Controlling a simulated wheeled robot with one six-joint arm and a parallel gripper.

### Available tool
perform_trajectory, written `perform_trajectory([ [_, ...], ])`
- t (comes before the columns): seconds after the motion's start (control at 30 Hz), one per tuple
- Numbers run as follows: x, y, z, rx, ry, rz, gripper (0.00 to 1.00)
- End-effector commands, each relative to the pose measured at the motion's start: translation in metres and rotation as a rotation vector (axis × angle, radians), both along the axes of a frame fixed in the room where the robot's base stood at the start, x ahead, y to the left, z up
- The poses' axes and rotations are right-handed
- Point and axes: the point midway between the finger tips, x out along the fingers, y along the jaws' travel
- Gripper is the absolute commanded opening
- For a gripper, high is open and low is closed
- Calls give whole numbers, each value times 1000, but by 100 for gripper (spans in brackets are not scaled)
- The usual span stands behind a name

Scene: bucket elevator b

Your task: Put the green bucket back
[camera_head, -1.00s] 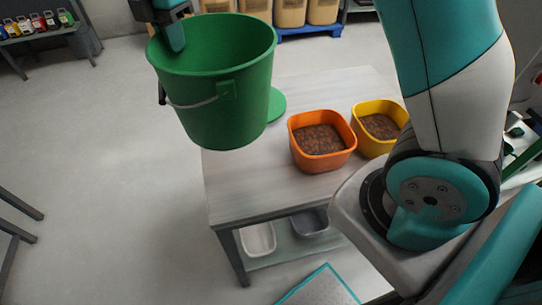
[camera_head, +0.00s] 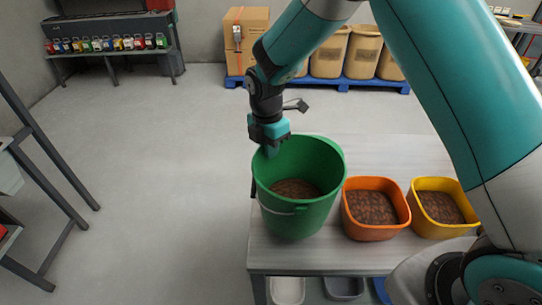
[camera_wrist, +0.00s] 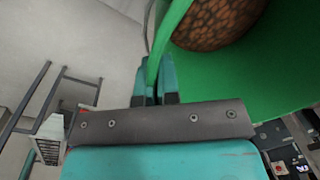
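The green bucket (camera_head: 292,217) is upright at the left end of the grey table (camera_head: 400,153), left of the orange bin. It holds brown pellets, and its wire handle hangs down at the front. Its base looks to be at the tabletop, but I cannot tell whether it touches. My gripper (camera_head: 269,152) is at the bucket's back left rim. In the wrist view my gripper's fingers (camera_wrist: 156,88) are closed on either side of the green bucket wall (camera_wrist: 215,75). The green disc is not visible now.
An orange bin (camera_head: 371,226) and a yellow bin (camera_head: 432,226) with brown pellets stand to the right on the table. Tan containers (camera_head: 328,52) stand on a blue pallet (camera_head: 320,82) behind. A rack of colourful bottles (camera_head: 112,43) is at the back left. Floor left of the table is clear.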

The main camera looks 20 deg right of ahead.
Motion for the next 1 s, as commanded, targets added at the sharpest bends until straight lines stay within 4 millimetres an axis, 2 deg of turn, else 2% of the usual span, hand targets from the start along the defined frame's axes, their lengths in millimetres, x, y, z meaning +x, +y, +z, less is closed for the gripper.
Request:
perform_trajectory([
  [0.33, 0, -1, -37, -1, 1, -1, 0],
  [0.73, 0, -1, -44, 0, -1, -1, 0],
  [0.87, 0, 0, -44, 0, -1, -1, 28],
  [1.0, 0, 0, -44, 0, -1, -1, 28],
])
